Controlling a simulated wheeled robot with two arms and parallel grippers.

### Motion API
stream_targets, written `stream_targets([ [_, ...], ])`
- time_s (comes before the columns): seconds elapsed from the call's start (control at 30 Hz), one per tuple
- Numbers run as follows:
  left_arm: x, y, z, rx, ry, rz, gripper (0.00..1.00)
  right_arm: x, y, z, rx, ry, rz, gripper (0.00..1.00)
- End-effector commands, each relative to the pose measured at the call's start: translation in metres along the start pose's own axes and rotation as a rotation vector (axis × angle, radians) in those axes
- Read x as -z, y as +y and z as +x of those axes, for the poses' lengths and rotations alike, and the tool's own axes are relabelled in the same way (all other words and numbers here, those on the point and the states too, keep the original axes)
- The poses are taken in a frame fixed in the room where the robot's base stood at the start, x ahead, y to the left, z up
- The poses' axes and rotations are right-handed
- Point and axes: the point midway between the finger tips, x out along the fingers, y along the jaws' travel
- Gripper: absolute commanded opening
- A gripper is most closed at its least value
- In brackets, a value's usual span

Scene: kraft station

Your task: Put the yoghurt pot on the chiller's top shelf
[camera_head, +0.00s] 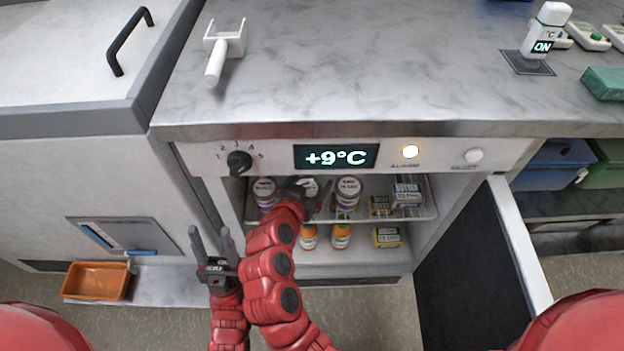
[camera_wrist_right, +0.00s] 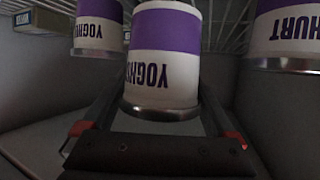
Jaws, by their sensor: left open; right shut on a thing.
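My right gripper (camera_head: 312,192) reaches into the open chiller and is shut on a white and purple yoghurt pot (camera_head: 308,183). In the right wrist view the held pot (camera_wrist_right: 162,65) is between the fingers, its lettering upside down. It is at the top shelf (camera_head: 425,214), a wire rack, between two similar pots: one on the left (camera_head: 264,190) and one on the right (camera_head: 348,188). I cannot tell whether it touches the rack. My arm hides part of it. My left gripper (camera_head: 211,243) is open and empty, outside, left of the chiller opening.
The chiller door (camera_head: 522,250) stands open at the right. Butter-like boxes (camera_head: 407,193) occupy the top shelf's right side. Orange-bodied bottles (camera_head: 341,236) and a yellow box (camera_head: 387,237) are lower. The display (camera_head: 336,157) reads +9°C. An orange tray (camera_head: 96,281) lies at lower left.

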Motion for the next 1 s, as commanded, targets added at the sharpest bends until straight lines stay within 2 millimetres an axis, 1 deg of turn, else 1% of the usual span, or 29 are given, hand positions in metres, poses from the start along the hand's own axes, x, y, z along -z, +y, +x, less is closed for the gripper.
stream_targets([
  [0.03, -0.001, 0.0, -0.003, 0.0, 0.0, 0.0, 0.5, 0.003, -0.002, 0.012, -0.005, 0.0, 0.003, 0.16],
  [0.1, -0.001, 0.0, -0.005, 0.0, 0.0, 0.0, 0.5, 0.006, -0.007, 0.023, -0.003, 0.001, -0.001, 0.16],
  [0.2, -0.001, 0.0, -0.006, 0.0, 0.0, 0.0, 0.5, 0.01, -0.012, 0.031, 0.0, 0.002, 0.001, 0.16],
  [0.27, -0.001, 0.0, -0.006, 0.0, 0.0, 0.0, 0.5, 0.009, -0.013, 0.033, 0.001, 0.002, 0.0, 0.16],
  [0.33, -0.002, 0.0, -0.009, 0.0, 0.0, 0.0, 0.5, 0.004, -0.013, 0.036, 0.001, 0.001, -0.001, 0.16],
  [0.5, -0.003, 0.001, -0.018, 0.0, 0.0, 0.0, 0.5, -0.022, -0.012, 0.046, -0.001, -0.004, -0.003, 0.16],
  [0.53, -0.003, 0.001, -0.018, 0.0, 0.0, 0.0, 0.5, -0.024, -0.012, 0.046, -0.001, -0.003, -0.004, 0.16],
  [0.77, -0.003, 0.001, -0.017, 0.0, 0.0, 0.0, 0.5, -0.023, -0.013, 0.046, 0.001, 0.0, -0.001, 0.16],
  [0.9, -0.004, 0.001, -0.021, 0.0, 0.0, 0.0, 0.5, -0.027, -0.013, 0.048, 0.001, 0.0, -0.001, 0.16],
  [0.93, -0.003, 0.001, -0.02, 0.0, 0.0, 0.0, 0.5, -0.026, -0.013, 0.047, 0.001, -0.001, -0.001, 0.97],
  [0.97, -0.003, 0.001, -0.019, 0.0, 0.0, 0.0, 0.5, -0.025, -0.013, 0.047, 0.001, -0.001, -0.001, 1.0],
  [1.0, -0.003, 0.001, -0.019, 0.0, 0.0, 0.0, 0.5, -0.025, -0.013, 0.047, 0.001, 0.0, -0.001, 1.0],
])
